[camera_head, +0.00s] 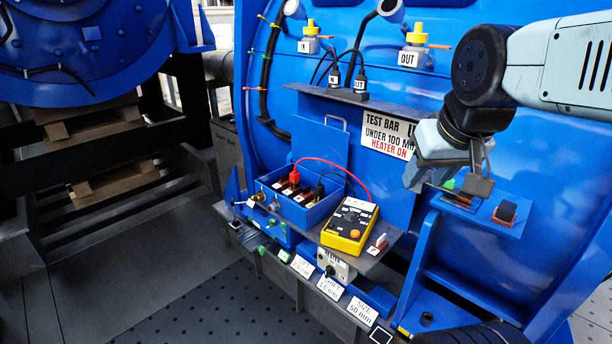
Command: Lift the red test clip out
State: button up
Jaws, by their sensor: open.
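The red test clip (294,177) stands in the blue terminal box (310,214), at its left rear part. A red lead (345,168) runs from it in an arc to the yellow meter (351,223) on the shelf to the right. A black clip (318,191) stands in the same box, right of the red one, with a black lead. My gripper (440,186) is open, to the right of the box and apart from it, over the small blue ledge. Its fingers partly hide the things on that ledge.
The ledge (515,228) at right carries a dark block (506,211) and a green item. A sign plate (388,135) and a grey shelf (345,97) with black plugs are above the box. Size labels (331,288) line the lower front edge.

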aim_at(295, 177)
jog(key=u, duration=0.85)
jog(key=i, duration=0.15)
jog(key=z, duration=3.05)
jog(key=k, duration=1.25)
jog(key=u, duration=1.05)
jog(key=i, duration=1)
jog(key=u, duration=0.05)
